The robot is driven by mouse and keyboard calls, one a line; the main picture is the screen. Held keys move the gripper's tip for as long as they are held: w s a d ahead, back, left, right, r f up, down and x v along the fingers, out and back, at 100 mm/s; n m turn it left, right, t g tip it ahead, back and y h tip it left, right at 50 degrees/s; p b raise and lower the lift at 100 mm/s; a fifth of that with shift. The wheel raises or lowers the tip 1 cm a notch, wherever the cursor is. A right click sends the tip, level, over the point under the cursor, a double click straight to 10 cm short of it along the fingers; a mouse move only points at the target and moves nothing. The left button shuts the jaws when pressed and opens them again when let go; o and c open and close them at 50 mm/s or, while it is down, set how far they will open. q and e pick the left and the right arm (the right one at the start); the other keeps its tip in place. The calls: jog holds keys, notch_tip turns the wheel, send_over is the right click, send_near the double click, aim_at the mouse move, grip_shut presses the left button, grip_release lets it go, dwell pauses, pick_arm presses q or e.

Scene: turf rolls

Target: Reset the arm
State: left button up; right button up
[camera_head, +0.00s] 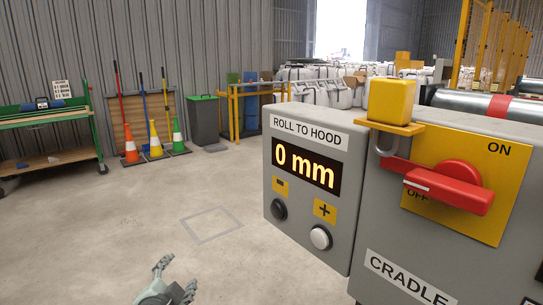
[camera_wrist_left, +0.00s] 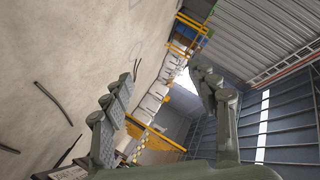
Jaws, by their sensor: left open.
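My left gripper (camera_head: 177,276) is low in the head view, just left of the bottom middle. Its two fingers are spread apart with nothing between them. In the left wrist view the open fingers (camera_wrist_left: 163,82) reach up on both sides, empty, with the floor and hall behind them. The gripper is apart from the grey control box (camera_head: 350,215), which stands to its right in the picture. Most of the left arm is outside the head view. My right gripper is in neither view.
Open floor lies left. Cones (camera_head: 155,140), a green bench (camera_head: 45,118) and a bin (camera_head: 205,120) stand along the wall.

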pick_arm(q)
jog(key=s+a+f+n+g, duration=0.2)
jog(key=s+f+n+g, duration=0.2)
jog(key=s+f, duration=0.8)
jog(key=s+a+f+n+g, duration=0.3)
jog(key=s+f+g, duration=0.4)
jog(key=s+f, duration=0.5)
jog(key=s+n, duration=0.1)
jog(key=s, duration=0.4)
jog(key=shift+s+a+f+y, duration=0.2)
jog(key=shift+s+f+y, duration=0.1)
jog(key=shift+s, duration=0.1)
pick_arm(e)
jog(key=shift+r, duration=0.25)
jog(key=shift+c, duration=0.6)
